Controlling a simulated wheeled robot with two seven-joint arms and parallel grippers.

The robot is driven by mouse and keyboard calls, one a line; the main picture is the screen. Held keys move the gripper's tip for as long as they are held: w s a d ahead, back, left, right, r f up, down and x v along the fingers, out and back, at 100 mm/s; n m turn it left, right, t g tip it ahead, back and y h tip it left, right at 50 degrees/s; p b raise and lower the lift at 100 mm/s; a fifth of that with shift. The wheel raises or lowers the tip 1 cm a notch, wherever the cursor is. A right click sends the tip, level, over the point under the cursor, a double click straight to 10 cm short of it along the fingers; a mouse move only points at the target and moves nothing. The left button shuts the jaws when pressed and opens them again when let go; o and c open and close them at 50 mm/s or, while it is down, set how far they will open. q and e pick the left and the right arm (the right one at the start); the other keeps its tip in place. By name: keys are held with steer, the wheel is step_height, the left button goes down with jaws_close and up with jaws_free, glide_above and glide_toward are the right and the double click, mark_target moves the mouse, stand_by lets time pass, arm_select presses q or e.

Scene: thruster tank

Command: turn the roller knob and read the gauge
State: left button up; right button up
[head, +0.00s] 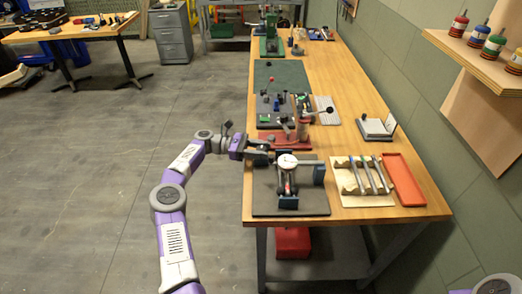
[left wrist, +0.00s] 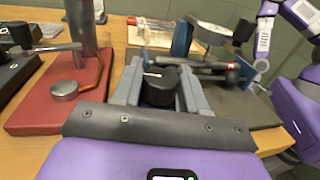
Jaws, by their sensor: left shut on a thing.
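The thruster tank fixture stands on a dark mat (head: 262,200) on the near part of the wooden bench. The round gauge (head: 287,161) with a pale face sits on top; its reading is too small to make out. In the left wrist view the gauge (left wrist: 211,33) is seen edge-on. The black roller knob (left wrist: 160,86) with a white line on top sits between the fingers of my left gripper (left wrist: 160,92), which is shut on it. In the head view my left gripper (head: 266,153) reaches the fixture's left side and hides the knob. My right gripper is out of view.
A red board (head: 270,141) with a post and lever lies just behind the fixture. A rack with metal rods (head: 347,184) and a red tray (head: 404,180) lie to its right. The floor left of the bench (head: 120,200) is clear.

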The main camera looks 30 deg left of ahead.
arm_select(q)
steer(key=shift+g, duration=0.3)
steer(key=o, duration=0.9)
steer(key=shift+d, duration=0.1)
steer(key=shift+o, duration=0.2)
